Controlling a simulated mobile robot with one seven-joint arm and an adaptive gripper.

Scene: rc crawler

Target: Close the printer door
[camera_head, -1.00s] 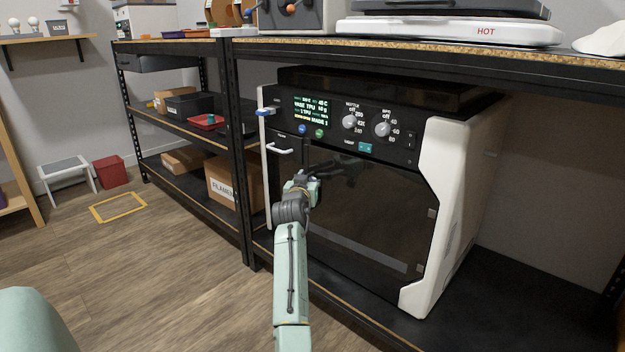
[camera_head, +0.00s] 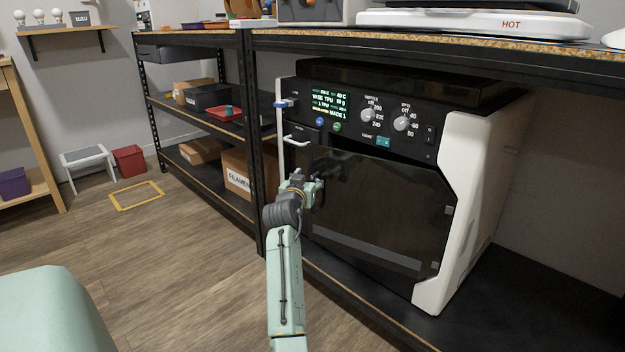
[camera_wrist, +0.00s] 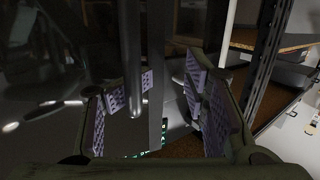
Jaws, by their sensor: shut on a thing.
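The printer (camera_head: 470,200) stands on the shelf under the bench, with its lit panel (camera_head: 328,103) and knobs above a dark, see-through door (camera_head: 380,210). The door's hinges show at its right side. I cannot tell whether its left edge stands slightly apart from the body. My gripper (camera_head: 318,186) is at the door's left part, below the pale handle (camera_head: 298,141). In the wrist view my gripper (camera_wrist: 160,108) has its purple-padded fingers either side of a dark grey bar (camera_wrist: 132,60), which seems to be the door's handle. The exact contact is hidden.
A black shelf post (camera_head: 256,150) stands just left of the printer. Left shelves hold cardboard boxes (camera_head: 237,172) and a red tray (camera_head: 224,114). The bench edge (camera_head: 420,40) runs above. A step stool (camera_head: 88,160) and red bin (camera_head: 129,161) stand farther left. The floor in front is clear.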

